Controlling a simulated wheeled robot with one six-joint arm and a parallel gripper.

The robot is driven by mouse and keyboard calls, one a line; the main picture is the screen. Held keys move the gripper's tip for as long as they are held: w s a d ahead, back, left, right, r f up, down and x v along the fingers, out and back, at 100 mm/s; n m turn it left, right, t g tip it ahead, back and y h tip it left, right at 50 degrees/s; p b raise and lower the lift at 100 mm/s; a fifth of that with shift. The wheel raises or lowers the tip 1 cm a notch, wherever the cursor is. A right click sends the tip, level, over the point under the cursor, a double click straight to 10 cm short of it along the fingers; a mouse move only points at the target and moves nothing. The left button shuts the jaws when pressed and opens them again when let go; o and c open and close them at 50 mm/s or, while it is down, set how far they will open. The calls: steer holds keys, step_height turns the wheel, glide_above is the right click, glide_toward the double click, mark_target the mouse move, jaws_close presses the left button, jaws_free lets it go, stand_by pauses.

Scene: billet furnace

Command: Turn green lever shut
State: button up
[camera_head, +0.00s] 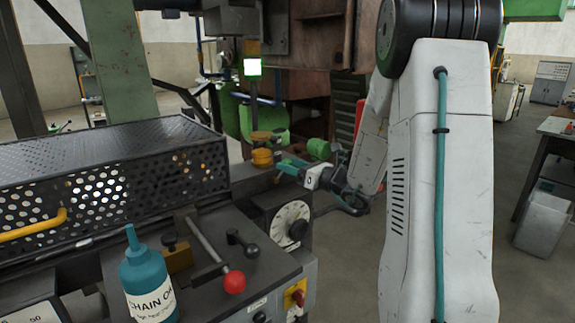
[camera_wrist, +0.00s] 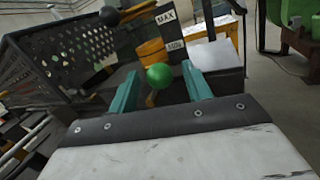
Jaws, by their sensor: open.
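The green lever's ball knob (camera_wrist: 159,76) shows in the wrist view, between the two teal fingers of my gripper (camera_head: 286,165). The fingers are apart, with a gap on each side of the knob. A short brownish stem shows just below the knob. Most of the lever is hidden or too small to tell. In the head view, my gripper points left toward a yellow fitting (camera_head: 262,150) at the machine's back right corner. I cannot clearly make out the knob there.
A perforated black guard (camera_head: 100,180) with a yellow handle (camera_head: 35,226) stands at left. On the machine top are a teal chain oil bottle (camera_head: 148,280) and a red-knobbed lever (camera_head: 233,282). A white dial (camera_head: 290,224) sits below my gripper. Open floor lies to the right.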

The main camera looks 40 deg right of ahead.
steer(key=v, duration=0.6)
